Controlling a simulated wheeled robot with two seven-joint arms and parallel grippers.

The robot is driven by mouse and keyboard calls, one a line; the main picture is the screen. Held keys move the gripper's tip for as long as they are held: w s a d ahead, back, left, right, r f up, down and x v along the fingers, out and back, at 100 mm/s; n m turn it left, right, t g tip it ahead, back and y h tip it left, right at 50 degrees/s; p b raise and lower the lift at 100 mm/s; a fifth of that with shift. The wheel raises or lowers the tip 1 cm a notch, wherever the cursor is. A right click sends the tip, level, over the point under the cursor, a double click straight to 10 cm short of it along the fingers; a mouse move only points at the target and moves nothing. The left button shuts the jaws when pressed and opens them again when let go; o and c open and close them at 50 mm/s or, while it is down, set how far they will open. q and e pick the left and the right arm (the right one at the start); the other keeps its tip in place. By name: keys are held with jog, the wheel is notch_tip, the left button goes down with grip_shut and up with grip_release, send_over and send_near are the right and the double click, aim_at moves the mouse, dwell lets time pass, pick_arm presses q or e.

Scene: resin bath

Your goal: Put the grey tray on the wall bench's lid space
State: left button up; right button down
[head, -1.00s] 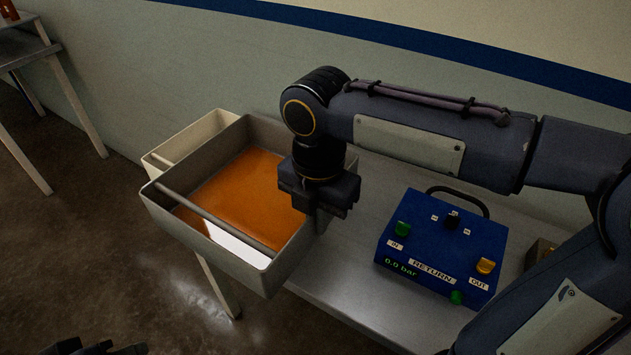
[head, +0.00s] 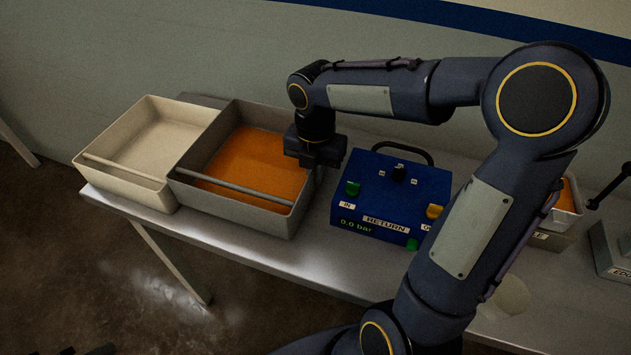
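The grey tray (head: 238,203) holds orange liquid and has a bar across it. It rests on, or just over, the metal bench (head: 330,268), between a cream tray and a blue box. My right gripper (head: 318,168) points down at the grey tray's right wall. The fingers are hidden by the gripper body and the tray wall, so its grip cannot be seen clearly. Only dark tips of my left gripper (head: 88,350) show at the bottom left edge.
An empty cream tray (head: 128,185) stands directly left of the grey tray. The blue RETURN box (head: 385,205) with knobs and a handle stands close on the right. Farther right are a small container with orange contents (head: 567,198) and a grey device (head: 612,245). The bench's front strip is clear.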

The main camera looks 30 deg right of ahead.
aim_at(315, 189)
jog(key=shift+f, duration=1.65)
jog(key=shift+d, duration=0.1)
jog(key=shift+f, duration=0.15)
jog(key=c, duration=1.6)
grip_release()
jog(key=shift+c, duration=0.2)
